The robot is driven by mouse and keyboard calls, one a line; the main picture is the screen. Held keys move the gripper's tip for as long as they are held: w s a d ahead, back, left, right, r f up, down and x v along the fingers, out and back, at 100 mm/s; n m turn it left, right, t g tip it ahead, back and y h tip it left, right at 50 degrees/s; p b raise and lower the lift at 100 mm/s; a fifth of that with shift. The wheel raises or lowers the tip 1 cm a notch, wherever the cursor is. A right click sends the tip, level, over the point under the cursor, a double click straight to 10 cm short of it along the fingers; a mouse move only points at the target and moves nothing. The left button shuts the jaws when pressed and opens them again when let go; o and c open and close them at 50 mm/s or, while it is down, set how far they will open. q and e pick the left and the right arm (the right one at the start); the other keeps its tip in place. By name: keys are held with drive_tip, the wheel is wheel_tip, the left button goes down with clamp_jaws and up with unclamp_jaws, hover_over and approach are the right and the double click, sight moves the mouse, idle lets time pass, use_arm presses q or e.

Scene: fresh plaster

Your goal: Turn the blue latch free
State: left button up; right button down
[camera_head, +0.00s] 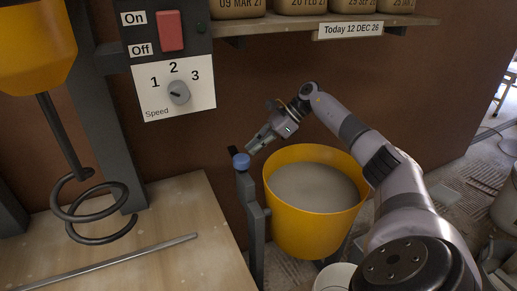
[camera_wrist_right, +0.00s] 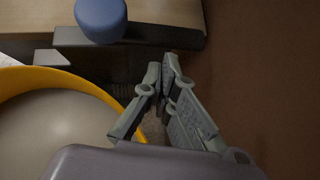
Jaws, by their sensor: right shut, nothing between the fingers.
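The blue latch (camera_head: 241,161) is a rounded knob on top of a grey post (camera_head: 251,212) beside the yellow bucket. It also shows at the top of the right wrist view (camera_wrist_right: 101,20). My right gripper (camera_head: 250,149) points down and left, with its fingertips just right of and above the knob in the head view. In the right wrist view its fingers (camera_wrist_right: 163,72) are shut and empty, with a visible gap between them and the knob. My left gripper is not in view.
The yellow bucket (camera_head: 310,232) of grey plaster stands under my right arm. A wooden bench (camera_head: 180,220) with a metal rod (camera_head: 110,262) is at left, under a spiral mixer (camera_head: 92,212). A switch panel with a speed dial (camera_head: 178,92) and a shelf (camera_head: 330,25) are on the wall.

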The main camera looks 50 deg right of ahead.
drive_tip(key=v, duration=0.9)
drive_tip(key=shift+s+d+r, duration=0.2)
drive_tip(key=shift+d+r, duration=0.05)
drive_tip(key=shift+s+d+r, duration=0.25)
drive_tip(key=shift+r, duration=0.05)
